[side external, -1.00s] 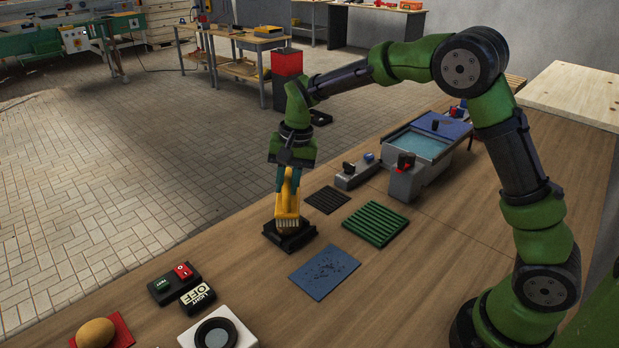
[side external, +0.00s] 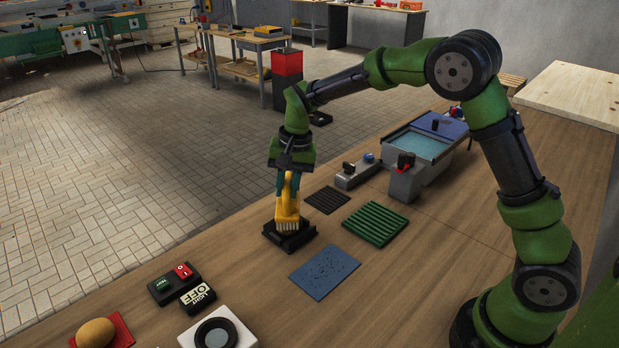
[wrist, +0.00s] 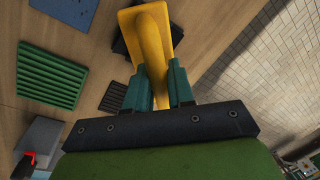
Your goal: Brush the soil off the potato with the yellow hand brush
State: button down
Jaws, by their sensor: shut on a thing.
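My gripper (side external: 288,184) is shut on the handle of the yellow hand brush (side external: 287,207). In the wrist view my gripper (wrist: 160,82) has its teal fingers on either side of the yellow handle (wrist: 152,42). The brush is held bristles down over a black tray (side external: 304,238) on the bench. Any potato under the bristles is hidden by the brush; I cannot tell its surface. A tan potato (side external: 95,332) lies on a red mat (side external: 122,334) at the lower left, apart from my gripper.
A dark-specked blue mat (side external: 324,272), a ribbed green mat (side external: 375,223) and a black ribbed mat (side external: 327,200) lie right of the tray. A switch box (side external: 174,283) stands front left; a water basin (side external: 428,150) stands behind.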

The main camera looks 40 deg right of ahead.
jog(key=shift+f, duration=0.95)
dwell(0.6)
jog(key=shift+s+a, duration=0.1)
jog(key=shift+a, duration=0.05)
jog(key=shift+s+a, duration=0.6)
jog(key=shift+s, duration=0.05)
jog(key=shift+w+d, duration=1.4)
jog(key=shift+w, duration=0.05)
jog(key=shift+s+a, duration=1.45)
jog(key=shift+s, duration=0.05)
jog(key=shift+w+d, duration=0.3)
jog(key=shift+d, duration=0.1)
jog(key=shift+w+d+r, duration=0.2)
jog(key=shift+w+d, duration=0.85)
jog(key=shift+w, duration=0.1)
